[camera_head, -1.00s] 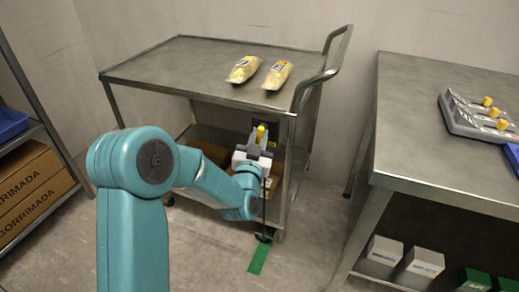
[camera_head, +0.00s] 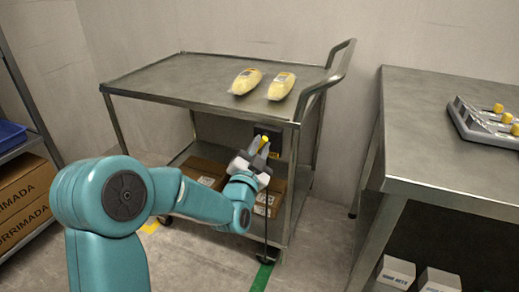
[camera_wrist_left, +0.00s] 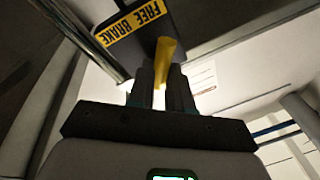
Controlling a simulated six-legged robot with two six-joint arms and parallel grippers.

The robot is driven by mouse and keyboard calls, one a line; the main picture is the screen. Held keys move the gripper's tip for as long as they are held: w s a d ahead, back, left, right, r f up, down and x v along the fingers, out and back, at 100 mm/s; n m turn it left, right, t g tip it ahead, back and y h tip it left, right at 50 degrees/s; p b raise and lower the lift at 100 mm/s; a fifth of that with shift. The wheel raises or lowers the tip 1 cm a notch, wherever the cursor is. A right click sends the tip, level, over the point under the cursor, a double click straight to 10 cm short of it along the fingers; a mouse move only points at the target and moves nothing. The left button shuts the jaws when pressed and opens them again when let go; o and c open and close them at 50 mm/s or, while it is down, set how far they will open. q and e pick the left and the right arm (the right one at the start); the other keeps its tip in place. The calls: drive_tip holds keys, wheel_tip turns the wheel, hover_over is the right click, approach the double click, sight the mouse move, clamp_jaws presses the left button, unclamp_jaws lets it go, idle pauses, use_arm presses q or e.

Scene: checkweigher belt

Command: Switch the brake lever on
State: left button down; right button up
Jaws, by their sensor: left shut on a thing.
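The brake lever is a yellow handle (camera_head: 264,142) on a dark brake box (camera_head: 276,146) under the cart's top, near its right front leg. My left gripper (camera_head: 258,150) is shut on the lever, which leans a little to the right in the head view. In the left wrist view the yellow lever (camera_wrist_left: 165,55) stands between the fingers (camera_wrist_left: 161,88). Its upper end reaches the dark box (camera_wrist_left: 195,14), which carries a yellow label (camera_wrist_left: 131,22) reading FREE and BRAKE. The lever's lower part is hidden by the fingers. My right gripper is not in view.
The metal cart (camera_head: 180,78) holds two yellow packs (camera_head: 246,81) on top and cardboard boxes (camera_head: 205,172) below. A metal table (camera_head: 435,140) with a grey device (camera_head: 482,122) stands at the right. A shelf with boxes (camera_head: 22,200) stands at the left.

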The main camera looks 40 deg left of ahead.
use_arm(q)
drive_tip(key=shift+a+r, duration=0.1)
drive_tip(key=shift+r, duration=0.15)
drive_tip(key=c, duration=1.1)
unclamp_jaws()
drive_tip(key=shift+c, duration=0.2)
drive_tip(key=shift+o, duration=0.4)
drive_tip(key=shift+w+f, duration=0.15)
drive_tip(key=shift+f, duration=0.05)
drive_tip(key=v, duration=0.7)
drive_tip(key=shift+s, duration=0.3)
